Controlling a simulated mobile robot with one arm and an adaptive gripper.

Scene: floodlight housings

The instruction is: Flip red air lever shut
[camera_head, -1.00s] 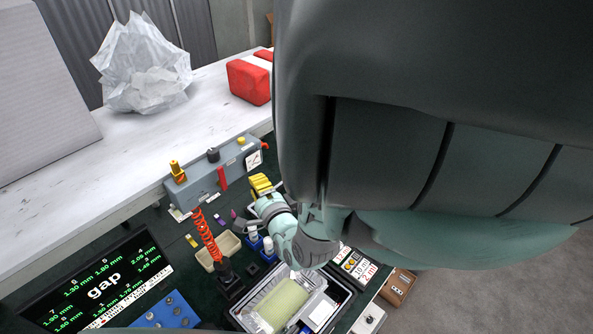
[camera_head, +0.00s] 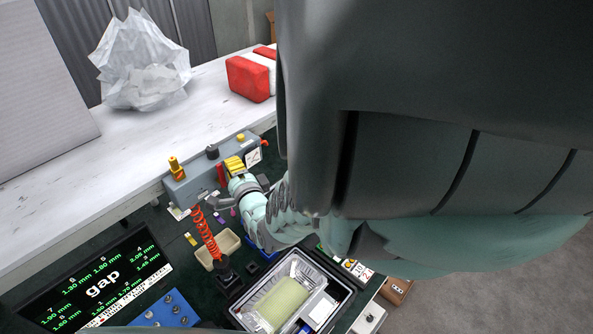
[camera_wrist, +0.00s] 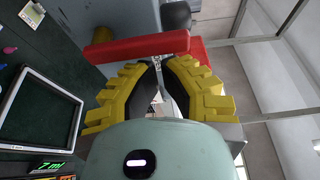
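The red air lever (camera_head: 221,172) stands on the front of the grey-blue control box (camera_head: 190,187). In the wrist view the lever (camera_wrist: 138,47) is a long red bar lying across the picture just beyond my fingertips. My gripper (camera_head: 234,165) is at the box, just right of the lever. In the wrist view the yellow fingers of my gripper (camera_wrist: 164,65) converge to nearly meeting tips, with nothing visibly held between them. The tips appear very near the bar; I cannot tell whether they touch it.
A yellow-topped fitting (camera_head: 175,168) and a black knob (camera_head: 212,152) stand on the box. A coiled red hose (camera_head: 206,235) rises beside a beige tray (camera_head: 228,245). A clear-lined bin (camera_head: 270,276) and a gap display (camera_head: 97,284) are nearer.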

